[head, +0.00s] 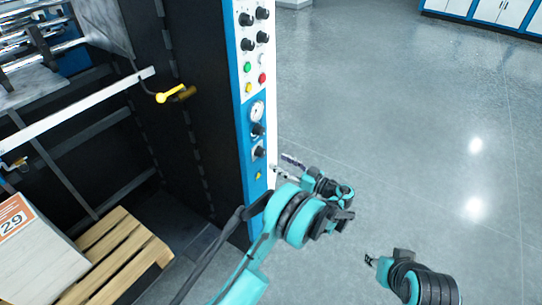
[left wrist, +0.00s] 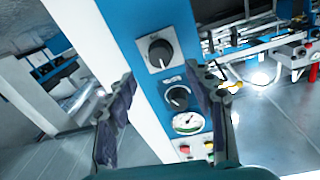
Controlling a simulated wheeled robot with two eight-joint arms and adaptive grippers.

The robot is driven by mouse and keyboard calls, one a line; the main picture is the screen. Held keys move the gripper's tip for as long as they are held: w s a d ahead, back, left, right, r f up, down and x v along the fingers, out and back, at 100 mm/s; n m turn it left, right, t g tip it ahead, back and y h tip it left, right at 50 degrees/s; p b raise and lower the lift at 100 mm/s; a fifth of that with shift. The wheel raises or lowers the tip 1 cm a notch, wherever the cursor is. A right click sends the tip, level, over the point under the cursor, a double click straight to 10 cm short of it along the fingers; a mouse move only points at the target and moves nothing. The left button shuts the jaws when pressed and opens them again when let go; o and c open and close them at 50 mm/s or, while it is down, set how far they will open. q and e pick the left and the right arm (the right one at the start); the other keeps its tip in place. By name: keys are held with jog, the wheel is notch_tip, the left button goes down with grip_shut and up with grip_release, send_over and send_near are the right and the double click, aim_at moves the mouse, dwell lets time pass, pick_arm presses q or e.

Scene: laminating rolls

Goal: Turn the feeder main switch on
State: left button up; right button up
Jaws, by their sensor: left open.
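The feeder's control panel (head: 245,110) is a narrow blue and white column. Its lowest black rotary switch (head: 260,151), on a pale square plate, looks like the main switch, but no label is readable. In the left wrist view this switch (left wrist: 160,53) has a pale pointer line and lies between my fingers' lines of sight. My left gripper (head: 284,164) is open and empty, close to the panel's lower part. Its two dark fingers (left wrist: 163,73) show in the wrist view, apart from the switch as far as I can tell. My right gripper (head: 370,260) is lower right, away from the panel.
Another black knob (left wrist: 177,97), a gauge (left wrist: 187,122) and coloured buttons (head: 262,78) share the panel. A yellow handle (head: 172,94) sticks out left of it. A wooden pallet (head: 117,256) with a stack (head: 35,260) stands lower left. The floor (head: 400,110) right is clear.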

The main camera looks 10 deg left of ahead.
aim_at(264, 154)
pick_arm(q)
jog(key=b+x, duration=0.1)
jog(key=x, duration=0.6)
jog(key=shift+s+b, duration=0.1)
jog(key=shift+b, duration=0.3)
jog(key=c, duration=1.2)
